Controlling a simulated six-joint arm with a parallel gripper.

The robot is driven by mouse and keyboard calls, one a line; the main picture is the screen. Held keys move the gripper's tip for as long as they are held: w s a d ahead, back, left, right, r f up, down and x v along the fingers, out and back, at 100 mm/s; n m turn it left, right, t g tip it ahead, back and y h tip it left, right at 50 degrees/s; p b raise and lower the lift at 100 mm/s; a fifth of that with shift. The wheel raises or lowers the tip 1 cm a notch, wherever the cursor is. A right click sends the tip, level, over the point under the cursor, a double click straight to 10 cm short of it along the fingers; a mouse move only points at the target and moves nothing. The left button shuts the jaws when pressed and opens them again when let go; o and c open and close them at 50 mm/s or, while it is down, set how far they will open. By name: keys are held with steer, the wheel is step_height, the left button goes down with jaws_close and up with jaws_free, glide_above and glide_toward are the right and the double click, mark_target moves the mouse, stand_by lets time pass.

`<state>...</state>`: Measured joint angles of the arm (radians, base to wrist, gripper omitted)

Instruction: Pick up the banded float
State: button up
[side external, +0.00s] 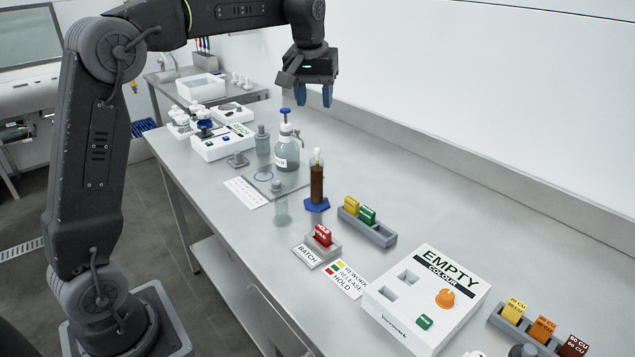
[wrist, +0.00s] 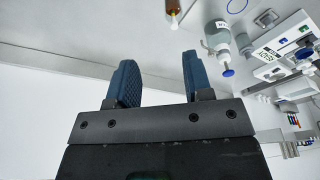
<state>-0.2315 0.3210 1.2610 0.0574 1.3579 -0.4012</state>
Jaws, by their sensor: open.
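A slim pale float with a green band (side external: 317,158) stands upright in a tall cylinder of brown liquid (side external: 316,185) on a blue foot; only its top shows above the liquid. In the wrist view the cylinder (wrist: 172,6) is cut off by the top edge, and the float's pale tip (wrist: 174,23) pokes out of it. My gripper (side external: 313,97) is open and empty, with blue fingers pointing down. It is high above the bench, apart from the float. The gripper also shows in the wrist view (wrist: 158,65).
A blue-topped pump bottle (side external: 286,155) stands close behind the cylinder. A grey rack with yellow and green blocks (side external: 367,226) is to its right. A red block in a holder (side external: 322,238) and a white EMPTY box (side external: 428,300) are nearer. The wall runs along the bench's back.

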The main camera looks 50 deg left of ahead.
steer(key=n, duration=0.2)
glide_toward(318, 149)
steer(key=shift+g, duration=0.4)
steer(key=f, duration=0.1)
steer(key=w+f, duration=0.1)
steer(key=f, duration=0.3)
steer(key=shift+w+a, duration=0.3)
steer(key=shift+w, duration=0.1)
steer(key=shift+a+f, duration=0.15)
steer(key=shift+f, duration=1.15)
steer(key=shift+a+f, duration=0.15)
steer(key=shift+f, duration=1.2)
jaws_close()
